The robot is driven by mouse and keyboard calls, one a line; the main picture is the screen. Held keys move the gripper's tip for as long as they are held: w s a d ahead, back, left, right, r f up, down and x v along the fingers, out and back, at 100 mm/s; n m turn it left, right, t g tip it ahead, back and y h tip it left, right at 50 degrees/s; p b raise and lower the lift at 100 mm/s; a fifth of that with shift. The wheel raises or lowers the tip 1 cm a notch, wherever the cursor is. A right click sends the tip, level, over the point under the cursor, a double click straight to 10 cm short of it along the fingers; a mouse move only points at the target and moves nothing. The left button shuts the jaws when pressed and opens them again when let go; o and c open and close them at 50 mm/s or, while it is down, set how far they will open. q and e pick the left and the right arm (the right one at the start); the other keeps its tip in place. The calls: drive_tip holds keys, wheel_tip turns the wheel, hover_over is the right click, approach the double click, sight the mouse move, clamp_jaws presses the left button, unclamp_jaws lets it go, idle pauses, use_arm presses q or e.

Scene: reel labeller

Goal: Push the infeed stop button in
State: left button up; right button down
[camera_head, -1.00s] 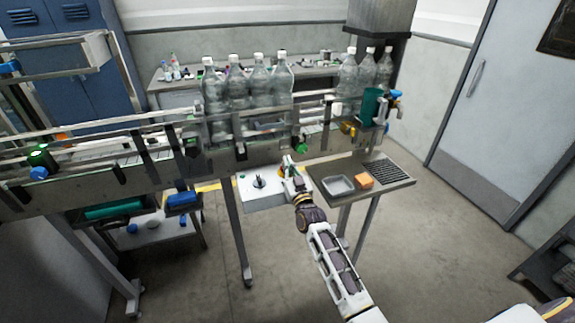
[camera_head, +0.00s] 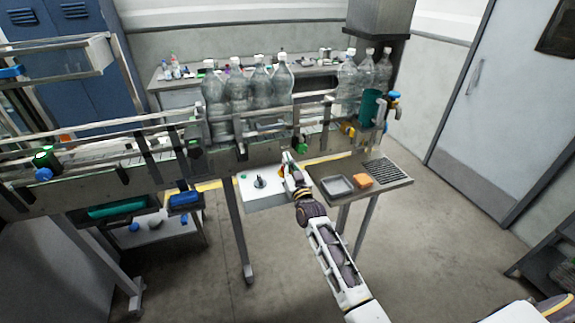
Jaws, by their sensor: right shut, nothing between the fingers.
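The white control box (camera_head: 266,200) hangs on the front of the conveyor, near the picture's middle. It carries a black knob (camera_head: 260,182) and a small green button (camera_head: 243,177). A small patch of yellow and red (camera_head: 281,172), likely the stop button, shows at the box's right side, mostly hidden by my right gripper. My right gripper (camera_head: 287,158) is shut and empty, its fingers over the right end of the box. I cannot tell whether it touches the button. My left gripper is out of view.
Clear bottles (camera_head: 240,92) stand on the conveyor (camera_head: 90,180) behind the box. The floor in front is clear.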

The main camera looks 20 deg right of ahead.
drive_tip(key=shift+r+p, duration=0.3)
drive_tip(key=shift+r, duration=0.6)
drive_tip(key=shift+s, duration=0.15)
drive_tip(key=shift+b+v, duration=0.4)
drive_tip(key=shift+v, duration=0.9)
drive_tip(key=b+v, duration=0.1)
drive_tip(key=v, duration=0.6)
